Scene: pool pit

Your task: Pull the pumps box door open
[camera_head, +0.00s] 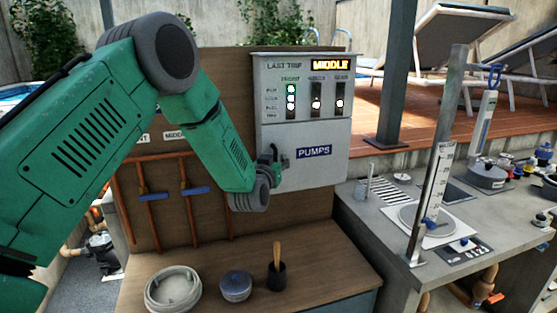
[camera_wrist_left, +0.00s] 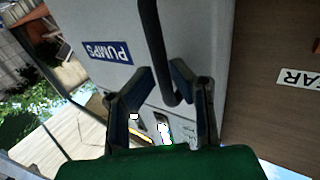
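The grey pumps box (camera_head: 335,130) hangs on a brown board, and its lower door (camera_head: 325,172) carries a blue PUMPS label. The door looks shut, flush with the box front. The dark bar handle (camera_wrist_left: 155,45) sits on the door; it also shows at the door's left side in the head view (camera_head: 285,157). My left gripper (camera_wrist_left: 163,72) is at the handle, with one finger on each side of the bar. A small gap shows beside the left-hand finger, so the fingers look open around the bar. My right gripper is in neither view.
Below the box, a counter holds a round grey ring (camera_head: 172,290), a blue-grey lid (camera_head: 235,286) and a wooden-handled tool (camera_head: 277,265). Pipes with blue valve handles (camera_head: 197,190) are left of the box. A grey worktop (camera_head: 375,215) stands at right.

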